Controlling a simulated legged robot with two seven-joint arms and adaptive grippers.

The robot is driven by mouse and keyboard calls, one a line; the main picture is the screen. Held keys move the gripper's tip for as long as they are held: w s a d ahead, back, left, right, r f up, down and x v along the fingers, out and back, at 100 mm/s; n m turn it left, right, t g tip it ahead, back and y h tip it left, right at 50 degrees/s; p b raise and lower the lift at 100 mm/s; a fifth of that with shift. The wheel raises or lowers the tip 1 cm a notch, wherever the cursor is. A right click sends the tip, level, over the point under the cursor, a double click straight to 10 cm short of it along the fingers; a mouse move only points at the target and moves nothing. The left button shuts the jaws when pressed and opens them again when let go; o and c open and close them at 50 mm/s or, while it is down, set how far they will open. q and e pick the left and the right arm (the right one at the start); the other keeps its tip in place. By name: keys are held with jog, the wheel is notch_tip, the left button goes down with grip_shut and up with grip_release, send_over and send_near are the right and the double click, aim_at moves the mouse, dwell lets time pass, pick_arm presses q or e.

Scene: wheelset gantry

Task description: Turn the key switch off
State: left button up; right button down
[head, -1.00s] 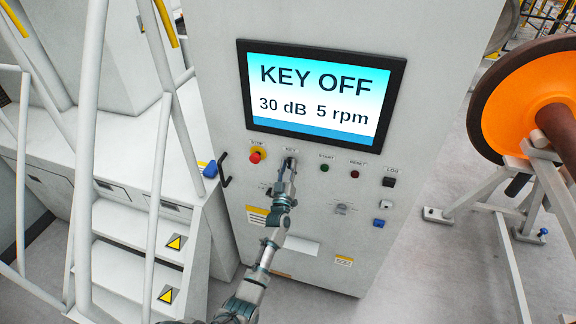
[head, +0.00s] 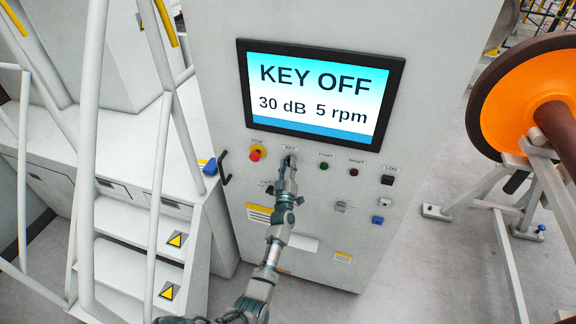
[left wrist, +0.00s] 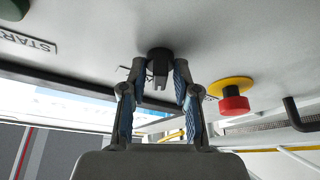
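The black key switch (left wrist: 160,65) sticks out of the grey panel under the KEY label. In the head view the key switch (head: 290,159) is partly hidden by my left gripper (head: 289,172). In the left wrist view my left gripper (left wrist: 160,82) has one blue-padded finger on each side of the switch's narrow handle. A gap shows between each fingertip and the handle, so the gripper is open around it. The screen (head: 318,95) above reads KEY OFF, 30 dB, 5 rpm. My right gripper is not in view.
The red stop button (head: 255,154) sits just left of the switch. The green start button (head: 324,167) and the reset button (head: 354,172) are to its right. A black handle (head: 225,168) juts from the panel's left edge. White stairs with rails stand at left.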

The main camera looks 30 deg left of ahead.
pick_arm(q)
jog(key=shift+o, duration=0.4)
jog(key=shift+w+f, duration=0.1)
jog(key=shift+f, duration=0.15)
jog(key=v, duration=1.2)
